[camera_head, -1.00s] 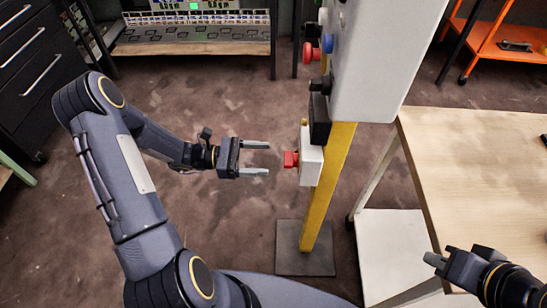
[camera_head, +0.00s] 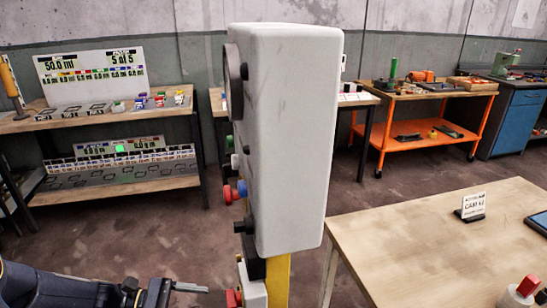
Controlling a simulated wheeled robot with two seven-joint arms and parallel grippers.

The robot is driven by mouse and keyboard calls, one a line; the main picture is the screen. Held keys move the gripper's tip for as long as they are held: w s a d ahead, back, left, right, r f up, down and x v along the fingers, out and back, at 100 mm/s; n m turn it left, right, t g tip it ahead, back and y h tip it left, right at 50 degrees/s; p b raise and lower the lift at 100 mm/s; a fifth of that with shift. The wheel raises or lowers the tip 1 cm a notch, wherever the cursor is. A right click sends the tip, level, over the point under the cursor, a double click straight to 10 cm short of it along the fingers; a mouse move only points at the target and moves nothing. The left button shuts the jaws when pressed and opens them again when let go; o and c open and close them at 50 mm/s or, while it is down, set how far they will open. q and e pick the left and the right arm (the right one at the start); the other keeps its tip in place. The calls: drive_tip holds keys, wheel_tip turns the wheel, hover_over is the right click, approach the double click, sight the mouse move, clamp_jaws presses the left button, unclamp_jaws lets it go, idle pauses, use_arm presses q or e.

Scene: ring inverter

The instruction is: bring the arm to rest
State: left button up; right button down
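My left gripper (camera_head: 188,290) shows at the bottom left, cut off by the lower edge. One finger shows, set at the upper side of the gripper body, as when the fingers are apart; the other finger is out of frame. Nothing is seen held. The finger points right, a short gap from a red button (camera_head: 233,298) on a small white box (camera_head: 253,293). That box is on a yellow post (camera_head: 277,280) under a tall white cabinet (camera_head: 291,140). My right gripper is not in view.
A wooden table (camera_head: 400,245) with a small sign (camera_head: 472,206) and a red-topped white box (camera_head: 520,292) is at right. A shelf bench (camera_head: 100,115) stands at back left, an orange cart (camera_head: 420,145) at back right. The floor between is clear.

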use_arm(q)
drive_tip(key=s+a+r+m+t+y, duration=0.1)
drive_tip(key=s+r+m+t+y, duration=0.1)
drive_tip(key=s+r+m+y, duration=0.35)
drive_tip(key=s+r+m+t+y, duration=0.25)
drive_tip(key=s+m+y, duration=0.35)
drive_tip(key=s+m, duration=0.45)
wheel_tip(320, 180, up, 13)
drive_tip(key=n+p, duration=0.1)
drive_tip(key=p, duration=1.1)
drive_tip(key=shift+s+a+g, duration=0.15)
drive_tip(key=shift+a+g, duration=0.05)
drive_tip(key=shift+g, duration=0.15)
drive_tip(key=shift+f, duration=0.15)
